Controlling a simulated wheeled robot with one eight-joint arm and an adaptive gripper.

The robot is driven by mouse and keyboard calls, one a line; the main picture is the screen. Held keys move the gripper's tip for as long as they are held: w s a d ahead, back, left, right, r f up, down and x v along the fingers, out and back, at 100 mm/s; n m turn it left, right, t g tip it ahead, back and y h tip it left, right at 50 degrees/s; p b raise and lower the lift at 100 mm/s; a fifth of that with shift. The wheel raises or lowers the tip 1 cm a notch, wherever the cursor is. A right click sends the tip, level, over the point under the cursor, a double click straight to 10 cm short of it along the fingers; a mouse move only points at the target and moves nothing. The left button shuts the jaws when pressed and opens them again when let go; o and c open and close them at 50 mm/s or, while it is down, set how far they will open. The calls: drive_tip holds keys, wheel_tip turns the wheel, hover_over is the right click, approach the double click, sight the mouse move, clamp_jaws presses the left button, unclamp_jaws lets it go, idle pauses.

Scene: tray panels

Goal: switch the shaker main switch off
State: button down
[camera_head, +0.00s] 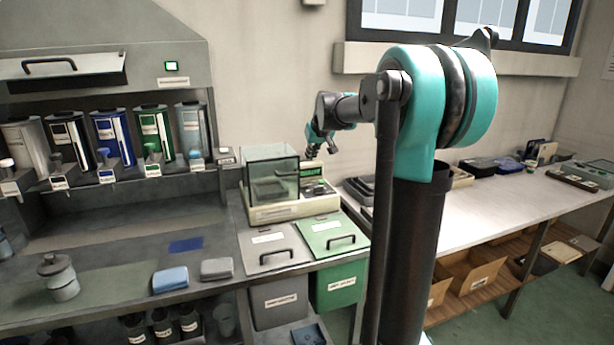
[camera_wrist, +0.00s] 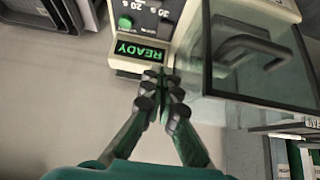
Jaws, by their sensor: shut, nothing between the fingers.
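The shaker (camera_head: 292,210) is a beige machine with a clear lidded box (camera_head: 270,170) on its left and a control panel on its right. Its green display (camera_head: 310,169) reads READY in the wrist view (camera_wrist: 140,53), where the text appears upside down. A green round button (camera_wrist: 125,22) and dark dials sit beyond the display. I cannot tell which control is the main switch or its position. My gripper (camera_head: 331,148) is shut and empty above the panel. In the wrist view its fingertips (camera_wrist: 163,82) overlap the panel's near edge; contact cannot be told.
The clear box with its dark handle (camera_wrist: 250,48) stands close to the right of my fingers in the wrist view. Grey (camera_head: 272,250) and green (camera_head: 333,236) bin lids lie in front of the shaker. Dark trays (camera_head: 360,188) stand to its right.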

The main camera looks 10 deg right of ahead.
hover_over(304, 185)
drive_tip(key=s, duration=0.2)
wheel_tip(304, 185, down, 8)
drive_tip(key=shift+w+d+r, duration=0.1)
drive_tip(key=shift+w, duration=0.05)
drive_tip(key=f, duration=0.3)
drive_tip(key=shift+s+f, duration=0.1)
drive_tip(key=shift+s, duration=0.15)
drive_tip(key=shift+s+f, duration=0.1)
drive_tip(key=shift+f, duration=0.3)
drive_tip(key=shift+d, duration=0.1)
drive_tip(key=shift+f, duration=0.15)
drive_tip(key=shift+s+f+t, duration=0.1)
drive_tip(key=shift+f+t, duration=0.15)
drive_tip(key=shift+t, duration=0.15)
drive_tip(key=shift+r, duration=0.15)
drive_tip(key=shift+r, duration=0.65)
